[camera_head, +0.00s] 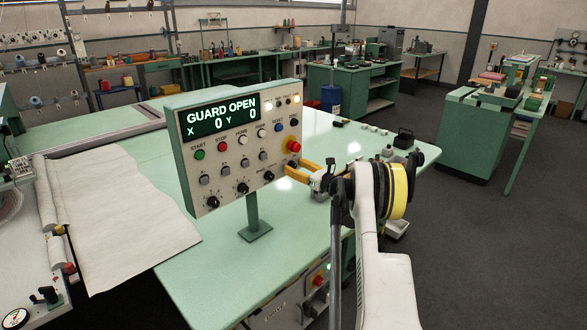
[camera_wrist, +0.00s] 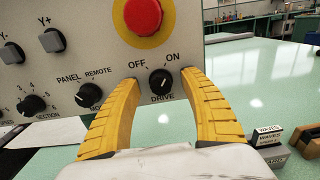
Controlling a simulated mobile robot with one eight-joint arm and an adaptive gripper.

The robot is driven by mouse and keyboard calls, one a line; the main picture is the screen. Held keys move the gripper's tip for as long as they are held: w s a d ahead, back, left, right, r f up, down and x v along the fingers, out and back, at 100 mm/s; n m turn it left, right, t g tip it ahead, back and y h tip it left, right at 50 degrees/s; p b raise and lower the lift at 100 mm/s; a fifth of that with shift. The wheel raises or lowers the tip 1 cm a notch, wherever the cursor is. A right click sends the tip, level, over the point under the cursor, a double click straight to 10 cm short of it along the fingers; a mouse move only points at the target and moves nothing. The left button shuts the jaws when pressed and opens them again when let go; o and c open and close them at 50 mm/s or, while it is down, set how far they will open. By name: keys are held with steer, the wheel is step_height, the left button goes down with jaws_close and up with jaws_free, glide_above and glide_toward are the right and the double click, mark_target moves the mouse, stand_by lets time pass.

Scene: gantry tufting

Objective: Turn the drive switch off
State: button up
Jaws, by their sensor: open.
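The drive switch (camera_wrist: 161,80) is a round black knob with a white mark, low on the pale control panel (camera_head: 187,152) under a red mushroom button (camera_wrist: 143,14). Its mark slants up and right, towards the printed ON; OFF is printed at upper left. In the head view the drive switch (camera_head: 268,175) is at the right end of the bottom knob row. My gripper (camera_wrist: 160,83) is open, with one yellow finger on each side of the knob. I cannot tell whether the fingers touch it. In the head view my gripper (camera_head: 291,169) is at the panel's lower right.
The panel display (camera_head: 222,116) reads GUARD OPEN, X 0, Y 0. The mode knob (camera_wrist: 88,95) and section knob (camera_wrist: 32,105) are left of my fingers. White cloth (camera_head: 110,220) lies at left.

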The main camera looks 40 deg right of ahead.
steer(key=shift+w, duration=0.45)
jaws_close()
steer(key=shift+n, duration=0.4)
steer(key=n+b, duration=0.1)
steer(key=n, duration=0.1)
steer(key=shift+n+b, duration=0.35)
steer(key=shift+n, duration=0.05)
steer(key=n+b, duration=0.1)
steer(key=n, duration=0.2)
steer(key=shift+a+n, duration=0.1)
steer(key=shift+n, duration=0.3)
steer(key=n+b, duration=0.2)
steer(key=n, duration=0.4)
steer(key=shift+n, duration=0.3)
